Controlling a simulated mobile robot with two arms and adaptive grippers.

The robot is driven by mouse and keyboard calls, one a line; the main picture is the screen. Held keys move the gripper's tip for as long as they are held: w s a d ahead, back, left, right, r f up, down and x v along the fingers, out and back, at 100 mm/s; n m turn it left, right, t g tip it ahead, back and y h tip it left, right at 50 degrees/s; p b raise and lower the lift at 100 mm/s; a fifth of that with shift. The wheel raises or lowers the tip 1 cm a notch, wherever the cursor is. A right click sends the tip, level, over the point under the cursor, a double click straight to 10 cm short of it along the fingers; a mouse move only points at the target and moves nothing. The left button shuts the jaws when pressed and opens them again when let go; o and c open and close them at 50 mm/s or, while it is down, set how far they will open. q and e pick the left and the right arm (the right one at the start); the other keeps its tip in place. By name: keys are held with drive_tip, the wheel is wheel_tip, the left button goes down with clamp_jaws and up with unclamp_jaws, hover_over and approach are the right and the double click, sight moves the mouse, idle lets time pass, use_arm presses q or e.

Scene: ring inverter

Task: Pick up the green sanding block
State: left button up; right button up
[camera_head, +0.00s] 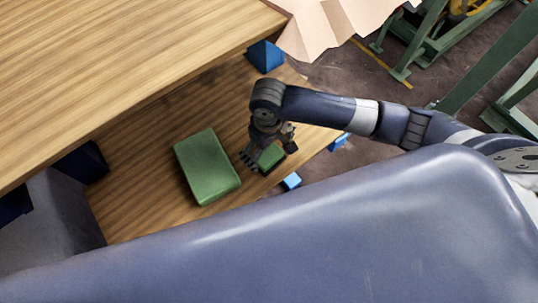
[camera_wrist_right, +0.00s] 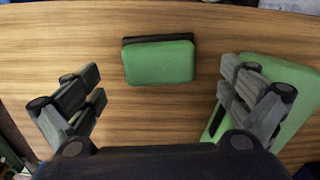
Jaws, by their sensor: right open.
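The green sanding block (camera_head: 271,157), small with a green top, lies on the lower wooden surface, partly hidden by my right gripper in the head view. In the right wrist view the block (camera_wrist_right: 158,62) shows whole, with a dark layer along its far side. My right gripper (camera_head: 269,152) is over it, fingers spread and empty. In the right wrist view the fingers (camera_wrist_right: 160,85) stand apart to the left and right of the block, not touching it. My left gripper is not in view.
A larger green box (camera_head: 207,167) lies left of the sanding block; it also shows under the right finger in the wrist view (camera_wrist_right: 285,95). A blue block (camera_head: 264,56) stands at the back, a small light-blue one (camera_head: 291,181) near the front edge. A higher wooden top (camera_head: 110,60) overhangs the left.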

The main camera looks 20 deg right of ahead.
sight(269, 155)
drive_tip(key=shift+f+p, duration=0.4)
drive_tip(key=shift+f, duration=1.5)
drive_tip(key=shift+s+d, duration=0.1)
drive_tip(key=c, duration=1.3)
drive_tip(key=shift+r+b, duration=0.45)
drive_tip(key=shift+r, duration=0.35)
drive_tip(key=shift+d+r+b, duration=0.5)
drive_tip(key=shift+r+b, duration=0.05)
drive_tip(key=shift+r, duration=0.3)
drive_tip(key=s+d+r+b, duration=0.1)
drive_tip(key=d+b, duration=0.1)
drive_tip(key=d, duration=0.5)
drive_tip(key=s+d+b, duration=0.1)
drive_tip(key=d+b, duration=0.1)
drive_tip(key=d, duration=0.5)
drive_tip(key=shift+s+d+r, duration=0.35)
drive_tip(key=shift+s+r, duration=0.05)
